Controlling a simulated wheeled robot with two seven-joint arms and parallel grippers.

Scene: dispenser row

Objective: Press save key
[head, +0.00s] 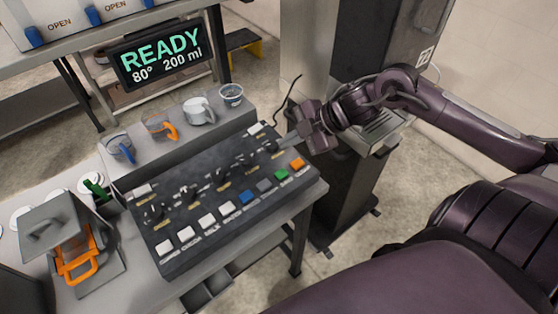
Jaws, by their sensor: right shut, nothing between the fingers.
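A dark control panel (205,197) lies on the table. Its front row has several white keys (207,221), then a blue key (246,196), a grey key (264,185), a green key (281,174) and an orange key (297,164). Labels are too small to read, so I cannot tell which is the save key. Black knobs (222,177) stand in a row behind them. My right gripper (288,143) is shut and empty over the panel's right end, behind the orange key. I cannot tell whether it touches the panel. My left gripper is out of view.
A display (160,55) reads READY, 80°, 200 ml. Cups and jugs (198,110) stand on a ledge behind the panel. A grey box with an orange handle (75,245) is at left. A tall metal machine (340,75) stands to the right, beyond a gap.

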